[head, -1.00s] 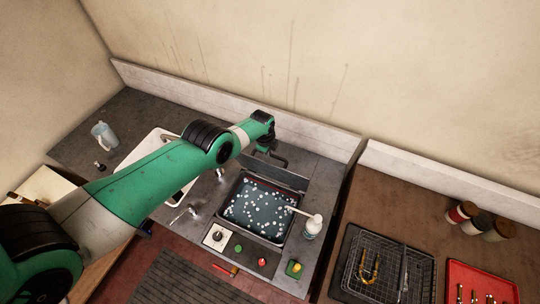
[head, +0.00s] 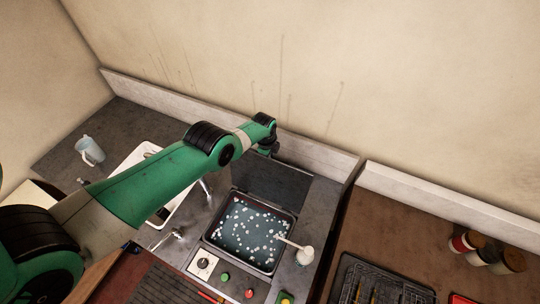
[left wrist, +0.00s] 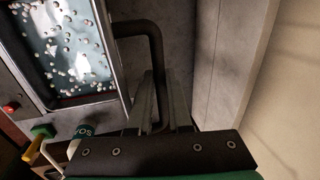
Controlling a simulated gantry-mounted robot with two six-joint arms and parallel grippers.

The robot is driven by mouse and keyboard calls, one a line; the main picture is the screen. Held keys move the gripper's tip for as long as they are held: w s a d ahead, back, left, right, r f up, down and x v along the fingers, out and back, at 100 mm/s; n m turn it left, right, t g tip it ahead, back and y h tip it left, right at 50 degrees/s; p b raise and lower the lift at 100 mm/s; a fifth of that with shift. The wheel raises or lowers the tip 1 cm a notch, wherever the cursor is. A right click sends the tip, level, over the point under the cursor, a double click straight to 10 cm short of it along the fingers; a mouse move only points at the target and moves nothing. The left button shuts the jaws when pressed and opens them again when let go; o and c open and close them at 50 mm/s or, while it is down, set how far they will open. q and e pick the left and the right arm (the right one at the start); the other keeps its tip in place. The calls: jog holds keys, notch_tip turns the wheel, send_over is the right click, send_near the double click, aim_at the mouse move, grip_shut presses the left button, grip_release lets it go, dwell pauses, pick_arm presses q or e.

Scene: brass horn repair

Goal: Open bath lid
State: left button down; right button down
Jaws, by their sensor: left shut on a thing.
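The bath (head: 239,264) is a dark-rimmed basin set in the grey counter, its liquid dotted with small white balls. Its dark lid (head: 272,182) is swung up and back behind the far rim, leaving the liquid uncovered. My left gripper (head: 268,149) is at the lid's far edge, partly hidden behind its own wrist. In the left wrist view, its fingers (left wrist: 160,98) are shut on the dark bent lid handle (left wrist: 154,45). The bath rim (left wrist: 117,62) shows at upper left there. My right gripper is in neither current view.
A white-spouted bottle (head: 305,255) stands at the bath's right front corner. A control panel (head: 201,264) with buttons lies in front. A sink (head: 182,209) and a clear jug (head: 90,150) are to the left. A low backsplash (head: 315,155) runs close behind the lid.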

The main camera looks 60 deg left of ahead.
pick_arm(q)
jog(key=c, duration=0.8)
grip_release()
jog(key=shift+c, duration=0.2)
jog(key=shift+s+f, duration=0.1)
